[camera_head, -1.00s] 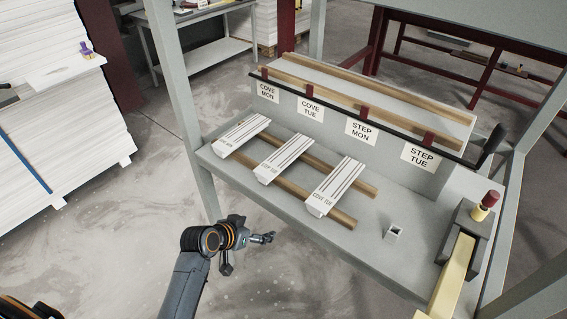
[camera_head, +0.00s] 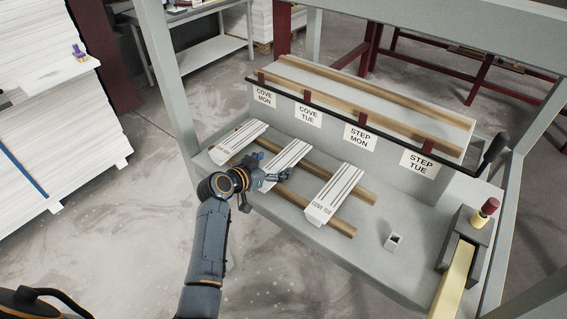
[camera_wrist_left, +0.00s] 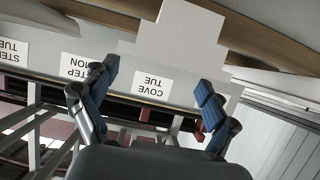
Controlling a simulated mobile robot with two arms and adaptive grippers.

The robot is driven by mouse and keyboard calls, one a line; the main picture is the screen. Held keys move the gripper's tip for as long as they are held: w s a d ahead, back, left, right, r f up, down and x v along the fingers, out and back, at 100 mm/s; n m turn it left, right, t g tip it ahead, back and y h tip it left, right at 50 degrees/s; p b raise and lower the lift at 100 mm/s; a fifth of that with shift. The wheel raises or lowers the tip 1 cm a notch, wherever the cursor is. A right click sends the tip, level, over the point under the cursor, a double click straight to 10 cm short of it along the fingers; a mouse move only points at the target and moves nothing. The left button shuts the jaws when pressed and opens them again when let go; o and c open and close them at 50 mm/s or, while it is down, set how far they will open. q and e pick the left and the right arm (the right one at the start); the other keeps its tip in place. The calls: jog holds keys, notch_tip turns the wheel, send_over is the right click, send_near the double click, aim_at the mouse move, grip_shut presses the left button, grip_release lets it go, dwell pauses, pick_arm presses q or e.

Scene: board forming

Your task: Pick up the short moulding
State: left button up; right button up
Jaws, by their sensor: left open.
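Three white grooved mouldings lie side by side across two wooden rails: a left one (camera_head: 238,139), a middle one (camera_head: 293,150) and a right one (camera_head: 337,190) marked COVE TUE. They look similar in length; I cannot tell which is the short one. My left gripper (camera_head: 275,172) is open and empty at the near end of the middle moulding, partly covering it. In the left wrist view, the open fingers (camera_wrist_left: 157,84) point towards a white stepped shape (camera_wrist_left: 178,38), apparently a moulding end. Contact cannot be told. My right gripper is not in view.
The wooden rails (camera_head: 362,222) rest on a grey bench. Behind stands a raised ledge with a black bar and labels such as COVE TUE (camera_head: 308,116). A small grey hollow piece (camera_head: 393,241) and a yellow bar (camera_head: 455,283) are at right. A frame post (camera_head: 165,80) stands left.

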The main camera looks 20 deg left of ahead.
aim_at(283, 161)
pick_arm(q)
jog(key=shift+w+d+f+p, duration=0.15)
jog(key=shift+w+d+p, duration=0.15)
jog(key=shift+w+p, duration=0.1)
jog(key=x, duration=0.3)
jog(key=shift+d+f+p, duration=0.1)
jog(key=shift+f+p, duration=0.15)
jog(key=shift+p, duration=0.15)
jog(key=shift+w+d+f, duration=0.15)
jog(key=shift+w+f, duration=0.1)
jog(key=shift+w, duration=0.1)
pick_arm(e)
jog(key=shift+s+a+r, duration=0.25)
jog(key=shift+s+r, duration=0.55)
pick_arm(q)
jog(key=shift+c, duration=0.4)
jog(key=c, duration=1.4)
jog(key=shift+r, duration=0.1)
jog(key=shift+c, duration=0.7)
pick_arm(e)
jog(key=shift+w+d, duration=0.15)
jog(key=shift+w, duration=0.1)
